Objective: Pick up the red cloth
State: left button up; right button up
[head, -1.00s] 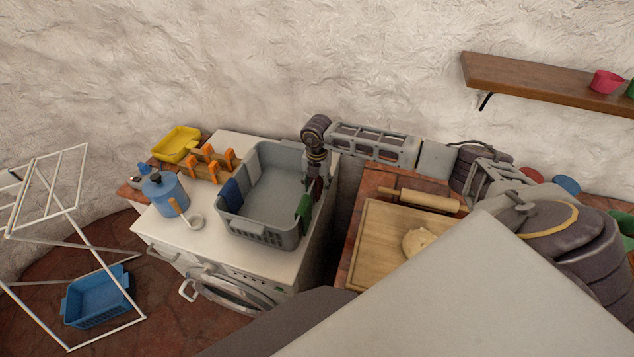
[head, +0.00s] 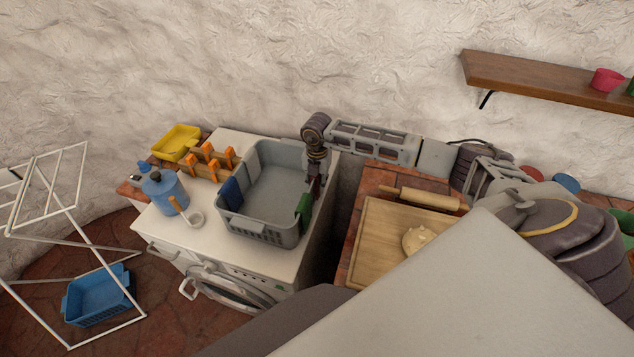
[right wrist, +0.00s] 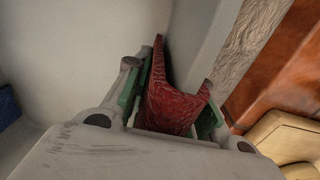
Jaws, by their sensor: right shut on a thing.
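The red cloth (right wrist: 172,100) shows in the right wrist view, draped over the grey basket wall (right wrist: 203,45) between the fingers of my right gripper (right wrist: 172,112). The fingers are shut on the cloth. In the head view my right gripper (head: 314,186) points down at the right rim of the grey basket (head: 268,236), and only a thin dark-red bit of the cloth shows beside it. My left gripper is not in view.
The basket stands on a white washing machine (head: 180,236). A cutting board (head: 385,235) with dough and a rolling pin (head: 422,198) lies on the right counter.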

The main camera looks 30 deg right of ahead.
jog(key=shift+r, duration=0.15)
pick_arm(q)
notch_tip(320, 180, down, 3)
jog(key=b, duration=0.2)
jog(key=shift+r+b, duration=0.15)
jog(key=shift+b, duration=0.2)
pick_arm(e)
notch_tip(320, 180, up, 18)
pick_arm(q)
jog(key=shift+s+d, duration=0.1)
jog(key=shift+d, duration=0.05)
pick_arm(e)
jog(key=shift+s+d+f, duration=0.1)
jog(key=shift+f, duration=0.1)
